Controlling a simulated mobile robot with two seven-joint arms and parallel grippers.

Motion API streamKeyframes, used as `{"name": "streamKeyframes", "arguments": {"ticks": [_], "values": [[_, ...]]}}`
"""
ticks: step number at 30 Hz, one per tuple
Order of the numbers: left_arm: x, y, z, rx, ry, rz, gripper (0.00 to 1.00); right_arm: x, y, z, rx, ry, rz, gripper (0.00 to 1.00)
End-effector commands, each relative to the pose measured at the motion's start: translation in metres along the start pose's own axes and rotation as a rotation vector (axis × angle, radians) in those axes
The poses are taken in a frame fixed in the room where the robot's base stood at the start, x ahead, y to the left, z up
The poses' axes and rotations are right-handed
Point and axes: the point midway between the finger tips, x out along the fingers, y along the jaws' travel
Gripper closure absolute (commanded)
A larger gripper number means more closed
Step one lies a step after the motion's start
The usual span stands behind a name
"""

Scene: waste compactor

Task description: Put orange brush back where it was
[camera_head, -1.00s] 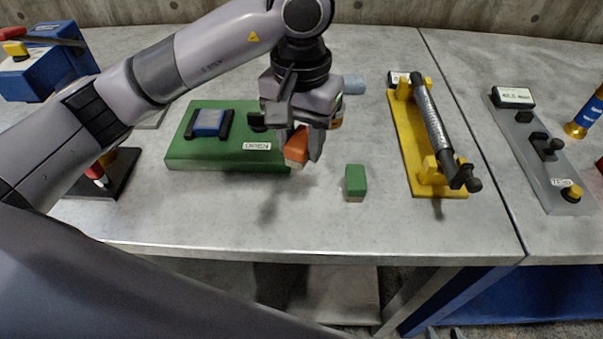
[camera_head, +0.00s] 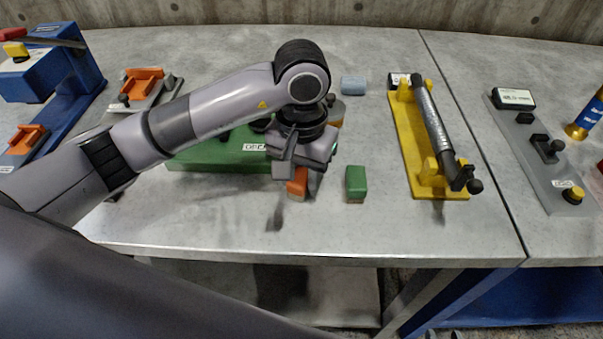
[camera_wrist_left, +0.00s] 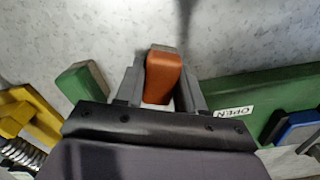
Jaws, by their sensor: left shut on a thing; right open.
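The orange brush (camera_head: 298,184) is a small orange block with a pale lower side. My left gripper (camera_head: 299,176) is shut on it, in front of the green base near the middle of the table. In the left wrist view the orange brush (camera_wrist_left: 161,76) sits between both fingers of the gripper (camera_wrist_left: 160,92). A green brush (camera_head: 356,183) of like shape stands on the table to the right, apart from the gripper; it also shows in the left wrist view (camera_wrist_left: 82,84). My right gripper is not in view.
A green base (camera_head: 216,156) with an OPEN label is partly hidden behind my left arm. A blue block (camera_head: 353,84) lies further back. A yellow fixture (camera_head: 409,130) with a grey rod stands to the right. The table's front middle is clear.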

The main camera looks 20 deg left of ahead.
Motion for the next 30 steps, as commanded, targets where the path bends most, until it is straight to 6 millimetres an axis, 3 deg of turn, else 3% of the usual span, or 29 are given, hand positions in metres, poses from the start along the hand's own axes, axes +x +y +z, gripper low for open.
{"name": "streamKeyframes", "arguments": {"ticks": [1, 2, 3, 4, 17, 30], "values": [[0.004, 0.000, 0.000, 0.000, 0.001, -0.001, 0.90, 0.003, 0.000, 0.004, 0.001, -0.001, 0.000, 0.57], [0.002, 0.000, 0.000, 0.000, 0.000, 0.000, 0.52, 0.002, 0.000, 0.002, 0.002, -0.003, -0.001, 0.57], [0.002, 0.000, 0.000, 0.000, 0.000, 0.000, 0.39, 0.001, 0.000, 0.002, 0.002, -0.003, -0.001, 0.57], [0.002, 0.000, 0.000, 0.000, 0.000, 0.000, 0.36, 0.001, 0.000, 0.002, 0.002, -0.003, -0.001, 0.57], [-0.005, 0.000, 0.000, 0.000, 0.001, 0.001, 0.36, -0.003, 0.000, -0.006, 0.000, 0.003, -0.001, 0.57], [-0.084, -0.001, -0.001, 0.000, 0.005, -0.002, 0.36, 0.000, 0.000, 0.000, -0.001, -0.001, 0.000, 0.57]]}}
